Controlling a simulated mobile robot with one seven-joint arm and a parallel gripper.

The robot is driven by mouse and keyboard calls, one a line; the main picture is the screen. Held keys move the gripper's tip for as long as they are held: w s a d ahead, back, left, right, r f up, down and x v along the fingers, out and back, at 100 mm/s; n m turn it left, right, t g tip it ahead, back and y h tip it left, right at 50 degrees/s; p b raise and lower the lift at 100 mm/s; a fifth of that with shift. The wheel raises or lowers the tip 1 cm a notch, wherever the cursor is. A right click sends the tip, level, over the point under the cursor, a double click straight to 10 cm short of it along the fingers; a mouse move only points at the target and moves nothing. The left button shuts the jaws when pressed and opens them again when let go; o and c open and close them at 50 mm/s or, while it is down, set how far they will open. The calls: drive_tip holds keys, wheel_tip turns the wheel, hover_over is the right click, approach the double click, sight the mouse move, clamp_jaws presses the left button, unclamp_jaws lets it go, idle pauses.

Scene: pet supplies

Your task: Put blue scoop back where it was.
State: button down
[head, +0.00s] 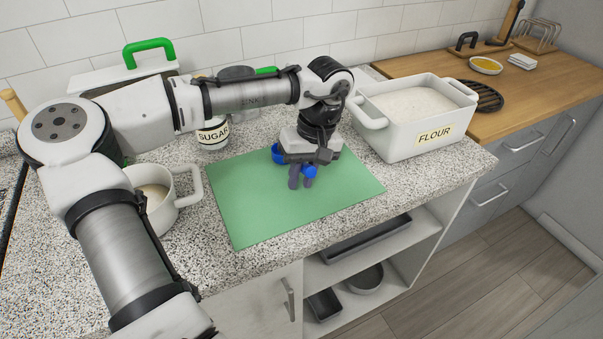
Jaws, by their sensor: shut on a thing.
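My gripper (301,181) points down over the green mat (240,215) on the counter and is shut on the blue scoop (276,154). Blue parts of the scoop show at the left of the gripper and beside its fingers; the rest is hidden behind the gripper. I cannot tell whether the scoop touches the mat or is held just above it.
A white bin labelled FLOUR (405,135), full of white powder, stands right of the mat. A SUGAR jar (213,133) stands behind its left edge, and a white pot (160,205) stands left. The mat's front area is clear, near the counter edge.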

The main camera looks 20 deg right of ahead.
drive_tip(key=shift+f, duration=0.2)
drive_tip(key=c, duration=1.3)
unclamp_jaws()
drive_tip(key=shift+r, duration=0.1)
drive_tip(key=b+v, duration=0.1)
drive_tip(key=v, duration=1.1)
drive_tip(key=shift+r, duration=0.15)
